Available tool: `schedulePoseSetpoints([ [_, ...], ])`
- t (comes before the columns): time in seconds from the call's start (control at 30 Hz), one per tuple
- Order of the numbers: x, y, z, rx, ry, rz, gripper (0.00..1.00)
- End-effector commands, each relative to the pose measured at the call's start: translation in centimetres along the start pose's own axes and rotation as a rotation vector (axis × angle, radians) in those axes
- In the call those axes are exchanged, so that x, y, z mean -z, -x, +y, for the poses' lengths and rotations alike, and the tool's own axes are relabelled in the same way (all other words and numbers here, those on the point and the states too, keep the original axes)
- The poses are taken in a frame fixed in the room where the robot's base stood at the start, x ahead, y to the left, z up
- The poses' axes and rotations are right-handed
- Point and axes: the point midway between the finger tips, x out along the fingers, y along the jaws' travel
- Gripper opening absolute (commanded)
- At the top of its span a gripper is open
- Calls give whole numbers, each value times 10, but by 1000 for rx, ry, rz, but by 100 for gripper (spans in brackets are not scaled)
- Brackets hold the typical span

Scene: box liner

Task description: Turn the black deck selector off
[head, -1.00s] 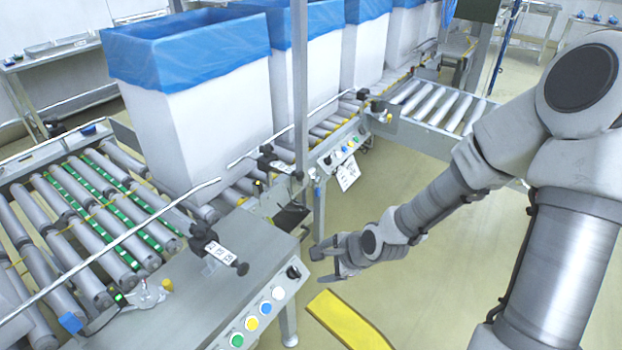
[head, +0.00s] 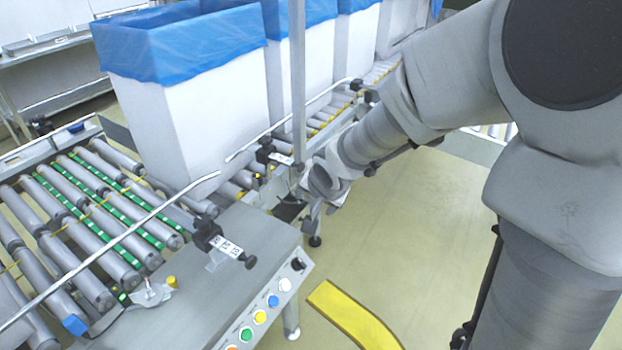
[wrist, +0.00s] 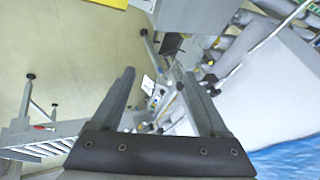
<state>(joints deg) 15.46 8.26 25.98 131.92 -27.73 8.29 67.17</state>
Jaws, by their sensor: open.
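A black rotary selector (head: 298,264) sits at the upper end of the sloped button panel on the near grey deck, in the head view. Its exact pointer angle is too small to read. My gripper is beyond this panel, at the far conveyor's control box, its fingers partly hidden in the head view. In the wrist view my gripper (wrist: 158,74) is open and empty, with a small panel and white label (wrist: 148,84) showing between the fingers. The far box's face, where a dark knob showed earlier, is covered by my arm in the head view.
White, blue and yellow buttons line the near panel, with a green button (head: 246,334) lower down. White boxes with blue liners (head: 180,50) stand along the roller conveyor. A metal post (head: 297,90) rises beside my gripper. A yellow floor strip (head: 350,315) lies on open floor.

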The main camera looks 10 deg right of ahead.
Motion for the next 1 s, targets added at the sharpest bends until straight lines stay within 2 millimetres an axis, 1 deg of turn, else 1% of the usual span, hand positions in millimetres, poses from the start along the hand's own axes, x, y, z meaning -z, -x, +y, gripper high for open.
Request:
schedulePoseSetpoints([
  [0.03, 6, 8, -5, -3, 45, 24, 78],
  [0.13, 15, 24, -10, -18, 133, 60, 78],
  [0.3, 24, 46, -10, -48, 218, 97, 78],
  [0.4, 28, 54, -10, -59, 250, 111, 78],
  [0.6, 30, 61, -10, -70, 276, 119, 78],
  [0.87, 30, 61, -9, -70, 276, 120, 78],
  [0.93, 31, 64, -8, -75, 279, 122, 78],
  [1.0, 33, 71, -2, -91, 289, 128, 78],
])
